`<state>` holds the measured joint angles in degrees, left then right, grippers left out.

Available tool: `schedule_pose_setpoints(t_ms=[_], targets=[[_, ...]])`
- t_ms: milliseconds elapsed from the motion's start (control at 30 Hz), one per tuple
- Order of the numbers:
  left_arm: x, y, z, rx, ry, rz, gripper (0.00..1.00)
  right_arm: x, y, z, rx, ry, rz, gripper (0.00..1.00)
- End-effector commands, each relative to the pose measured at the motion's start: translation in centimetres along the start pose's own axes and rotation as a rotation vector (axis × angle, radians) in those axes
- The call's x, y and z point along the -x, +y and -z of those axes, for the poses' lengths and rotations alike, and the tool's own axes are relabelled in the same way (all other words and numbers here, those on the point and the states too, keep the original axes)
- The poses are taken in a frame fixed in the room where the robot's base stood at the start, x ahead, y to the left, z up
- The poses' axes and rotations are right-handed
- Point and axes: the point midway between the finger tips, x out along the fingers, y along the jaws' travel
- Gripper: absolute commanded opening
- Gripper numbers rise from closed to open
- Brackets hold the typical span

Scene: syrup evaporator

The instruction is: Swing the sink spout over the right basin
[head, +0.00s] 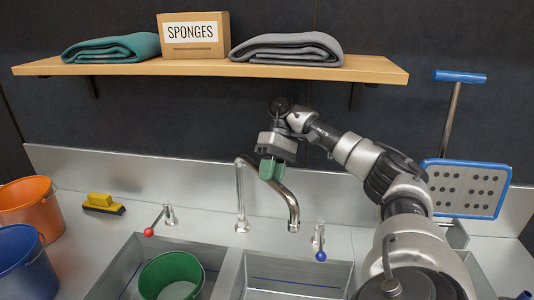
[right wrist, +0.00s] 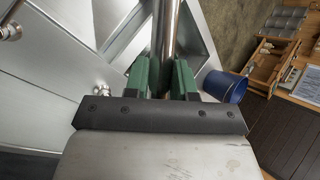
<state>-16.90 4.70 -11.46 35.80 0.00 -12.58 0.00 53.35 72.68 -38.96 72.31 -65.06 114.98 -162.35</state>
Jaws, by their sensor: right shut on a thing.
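The sink spout (head: 282,192) is a curved chrome pipe rising from a base on the sink's back ledge. Its outlet end points down and appears just above the back edge of the right basin (head: 300,267). The left basin (head: 122,272) holds a green bucket (head: 172,277). My right gripper (head: 270,172), with green fingers, is shut on the spout's upper part. In the right wrist view the pipe (right wrist: 168,35) runs between the two green fingers (right wrist: 164,80). The fingers hide part of the spout. My left gripper is out of view.
A red-knobbed lever (head: 149,231) and a blue-knobbed lever (head: 320,252) flank the spout. A yellow brush (head: 102,204), an orange bucket (head: 30,207) and a blue bucket (head: 25,265) stand left. A shelf (head: 370,70) hangs above. A blue-framed perforated skimmer (head: 467,189) is at right.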

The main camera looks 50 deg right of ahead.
Motion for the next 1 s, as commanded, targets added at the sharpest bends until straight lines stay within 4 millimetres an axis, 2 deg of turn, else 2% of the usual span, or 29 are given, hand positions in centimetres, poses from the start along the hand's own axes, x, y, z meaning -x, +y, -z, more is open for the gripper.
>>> schedule_pose_setpoints(t_ms=[433,467,600,1000], targets=[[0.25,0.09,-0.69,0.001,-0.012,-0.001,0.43,0.34,0.08,-0.13,0.016,0.000,-0.003,0.00],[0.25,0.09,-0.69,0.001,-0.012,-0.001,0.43,0.34,0.08,-0.13,0.016,0.000,-0.003,0.30],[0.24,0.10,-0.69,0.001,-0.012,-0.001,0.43,0.27,0.09,-0.11,0.014,-0.001,-0.003,0.51],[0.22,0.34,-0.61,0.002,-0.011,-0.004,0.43,0.14,0.10,-0.06,0.011,-0.003,-0.003,0.51]])
